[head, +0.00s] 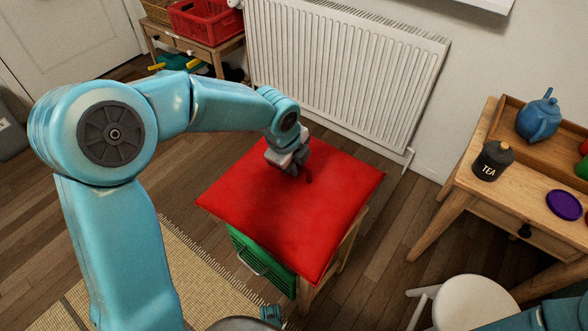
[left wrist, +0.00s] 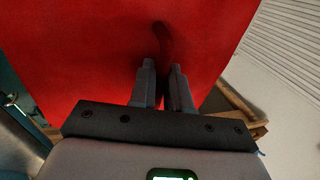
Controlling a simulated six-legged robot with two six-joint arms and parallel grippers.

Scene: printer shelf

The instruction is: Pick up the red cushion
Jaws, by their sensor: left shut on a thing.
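The red cushion (head: 300,215) is a flat square lying on top of a small wooden stand (head: 305,297) in the head view. It fills much of the left wrist view (left wrist: 75,50). My left gripper (head: 303,178) is over the cushion's far part. In the left wrist view my left gripper's two fingers (left wrist: 160,85) are close together, with a narrow strip of red between them. They are shut on the cushion, at a raised fold or tab (left wrist: 162,38). My right gripper is not in view; only a bit of blue arm shows at the lower right.
A green crate (head: 262,262) sits under the cushion in the stand. A white radiator (head: 340,75) is behind. A wooden desk (head: 462,185) with a tea tin (head: 492,160) and blue teapot (head: 539,117) stands right. A white stool (head: 475,300) is at lower right.

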